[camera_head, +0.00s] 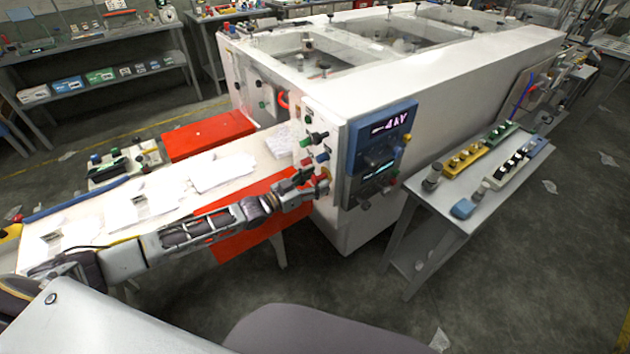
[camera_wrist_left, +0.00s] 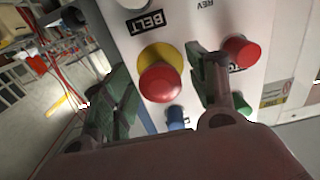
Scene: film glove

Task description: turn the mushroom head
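The red mushroom head (camera_wrist_left: 160,82) sits on a yellow collar (camera_wrist_left: 163,57) on the white machine panel in the left wrist view, just below a black BELT label (camera_wrist_left: 145,22). My left gripper (camera_wrist_left: 159,62) is open, with one green-padded finger on each side of the mushroom head. A gap shows between the head and each finger, and I cannot tell how deep the fingers reach. In the head view my left gripper (camera_head: 314,184) is at the lower part of the machine's control panel, hiding part of it. My right gripper is in neither view.
A smaller red button (camera_wrist_left: 240,51) is close beside the right finger, and a blue control (camera_wrist_left: 176,117) is below the mushroom head. In the head view a blue display unit (camera_head: 381,150) is right of my gripper. A side table (camera_head: 450,228) holds several small items.

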